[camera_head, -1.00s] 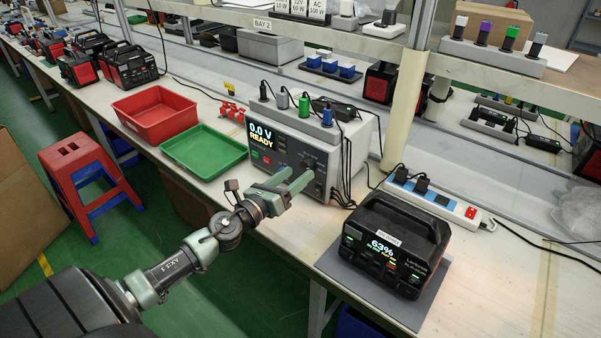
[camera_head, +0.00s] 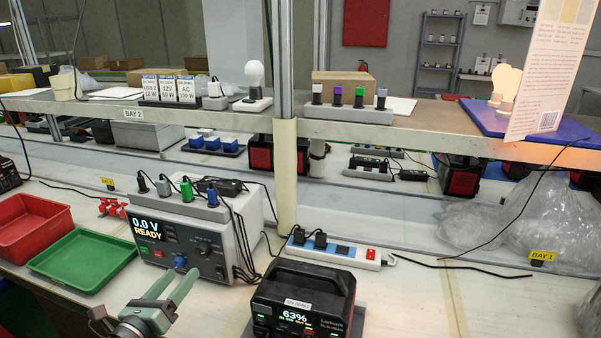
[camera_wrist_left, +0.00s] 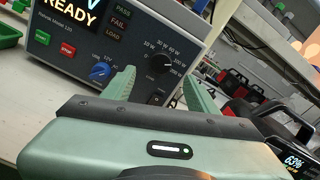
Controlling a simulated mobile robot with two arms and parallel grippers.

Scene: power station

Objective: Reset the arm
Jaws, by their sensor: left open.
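My left gripper (camera_head: 172,288) is open and empty, with its two green fingers pointing at the front of the tester box. It shows at the bottom left of the head view, and its fingers (camera_wrist_left: 158,88) also show in the left wrist view. The grey tester (camera_head: 190,241) reads "0.0 V READY" and has a blue knob, a black dial and several plugs on top. In the left wrist view the tester's panel (camera_wrist_left: 105,48) is close beyond the fingers; I cannot tell whether they touch it. My right gripper is in no view.
A black power station (camera_head: 303,300) reading 63% stands right of the tester. A power strip (camera_head: 335,252) lies behind it. Red (camera_head: 32,222) and green (camera_head: 82,262) trays are at left. A shelf (camera_head: 240,108) runs above the bench. Bench at right is mostly clear.

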